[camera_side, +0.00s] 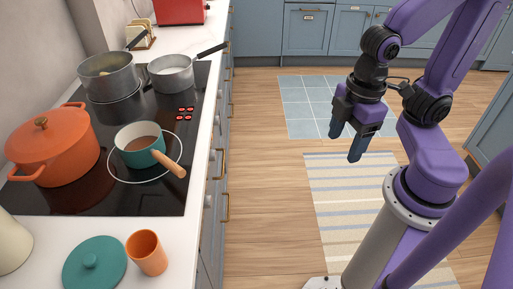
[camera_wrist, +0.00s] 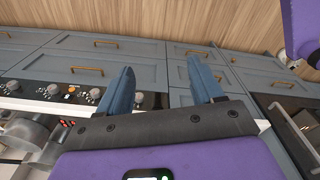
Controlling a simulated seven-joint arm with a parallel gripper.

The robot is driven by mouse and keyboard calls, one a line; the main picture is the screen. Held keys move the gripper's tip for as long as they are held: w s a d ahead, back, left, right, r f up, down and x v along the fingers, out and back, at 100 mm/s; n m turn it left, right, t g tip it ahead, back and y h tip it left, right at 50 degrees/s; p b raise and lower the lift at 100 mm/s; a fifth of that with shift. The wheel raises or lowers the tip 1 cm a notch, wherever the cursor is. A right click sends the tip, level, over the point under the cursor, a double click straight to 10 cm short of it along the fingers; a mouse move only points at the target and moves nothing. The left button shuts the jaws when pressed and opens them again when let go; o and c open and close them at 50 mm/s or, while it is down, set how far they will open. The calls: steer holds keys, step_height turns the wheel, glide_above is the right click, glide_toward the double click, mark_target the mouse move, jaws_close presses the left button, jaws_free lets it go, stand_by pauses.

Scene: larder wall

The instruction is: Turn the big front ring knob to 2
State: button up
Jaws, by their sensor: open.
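The hob (camera_side: 150,195) is black glass set in the white counter. A large pale ring is drawn on its front part, around a teal saucepan (camera_side: 140,140) with a wooden handle. Pale round knobs (camera_side: 208,201) sit on the counter's front edge in the side view. In the wrist view several silver knobs (camera_wrist: 137,99) line the front panel; their numbers are too small to read, and I cannot tell which serves the ring. My gripper (camera_side: 346,143) is open and empty over the floor, well right of the knobs. Its two fingers (camera_wrist: 160,67) also show in the wrist view.
An orange pot (camera_side: 52,150) and two grey pans (camera_side: 108,75) stand on the hob. A teal lid (camera_side: 94,264) and an orange cup (camera_side: 147,253) are on the near counter. Drawer handles (camera_side: 226,207) stick out below the knobs. The floor between counter and gripper is clear.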

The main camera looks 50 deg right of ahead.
steer(key=w+a+f+t+y, duration=0.1)
steer(key=w+a+f+t, duration=0.15)
steer(key=w, duration=0.55)
steer(key=w+a+f+t+y, duration=0.1)
steer(key=w+a+f, duration=0.2)
steer(key=w, duration=0.5)
steer(key=n+t+y, duration=0.2)
steer(key=t+y, duration=0.1)
steer(key=y, duration=0.3)
glide_toward(212, 155)
step_height(212, 155, down, 2)
steer(key=s+d+f+m+t+y, duration=0.2)
steer(key=s+d+f+t+y, duration=0.3)
steer(key=s+d, duration=0.3)
steer(key=w+d+x, duration=0.1)
steer(key=x, duration=1.6)
steer(key=shift+w+f, duration=0.3)
steer(key=shift+w, duration=0.05)
steer(key=shift+a, duration=0.15)
steer(key=c, duration=1.1)
